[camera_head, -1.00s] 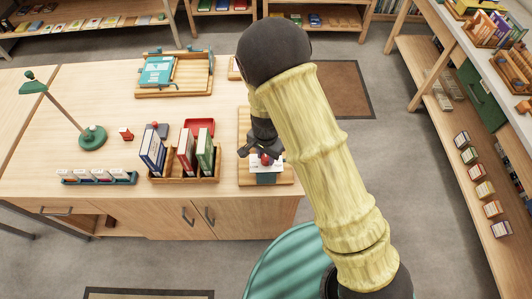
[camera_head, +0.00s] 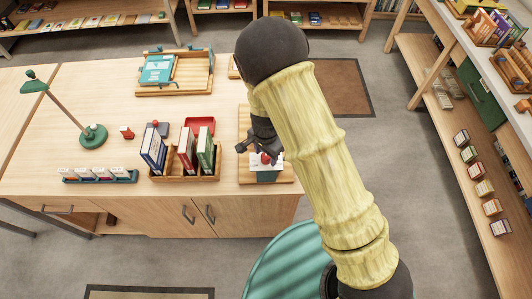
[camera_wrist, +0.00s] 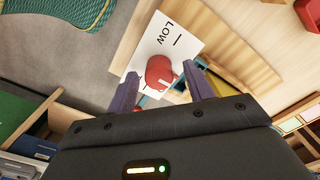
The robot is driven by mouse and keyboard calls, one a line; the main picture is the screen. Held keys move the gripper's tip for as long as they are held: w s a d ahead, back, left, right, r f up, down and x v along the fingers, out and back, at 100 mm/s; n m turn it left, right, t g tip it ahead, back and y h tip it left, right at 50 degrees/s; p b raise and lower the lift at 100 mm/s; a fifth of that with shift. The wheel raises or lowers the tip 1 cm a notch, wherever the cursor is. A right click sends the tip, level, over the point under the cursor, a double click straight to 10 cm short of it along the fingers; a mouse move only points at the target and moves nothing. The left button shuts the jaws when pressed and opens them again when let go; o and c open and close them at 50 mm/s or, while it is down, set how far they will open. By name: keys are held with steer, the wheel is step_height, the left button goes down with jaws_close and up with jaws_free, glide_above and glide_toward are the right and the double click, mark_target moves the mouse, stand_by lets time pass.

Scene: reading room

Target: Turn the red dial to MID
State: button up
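The red dial (camera_wrist: 160,72) sits on a white plate (camera_wrist: 172,38) marked LOW with a short line in the wrist view. No other word on the plate is readable. In the head view the dial (camera_head: 265,158) shows as a small red knob on a white-topped teal block at the table's right front. My gripper (camera_wrist: 160,90) is open and empty. Its two purple-grey fingers stand apart with the dial between them in the wrist picture, the left one lower. In the head view my gripper (camera_head: 258,150) is just at or above the dial; contact cannot be told.
A wooden holder (camera_head: 185,179) with upright books stands left of the dial. A red tray (camera_head: 200,126) lies behind it. A green lamp (camera_head: 92,137) and a rack of cards (camera_head: 99,176) are farther left. The table's front edge is close to the dial.

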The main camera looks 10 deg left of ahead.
mark_target(266, 156)
step_height(266, 156, up, 17)
steer(key=b, duration=0.2)
steer(key=shift+r, duration=0.2)
stand_by(0.4)
steer(key=shift+d, duration=0.1)
steer(key=s+d+r+n+t, duration=0.1)
steer(key=s+d+n, duration=0.2)
steer(key=d, duration=0.9)
steer(key=s+d+r+n+t, duration=0.1)
steer(key=s+d+n, duration=0.2)
steer(key=d, duration=1)
steer(key=shift+s+d+r+t, duration=0.2)
steer(key=shift+s+r+t, duration=0.1)
steer(key=shift+s, duration=0.25)
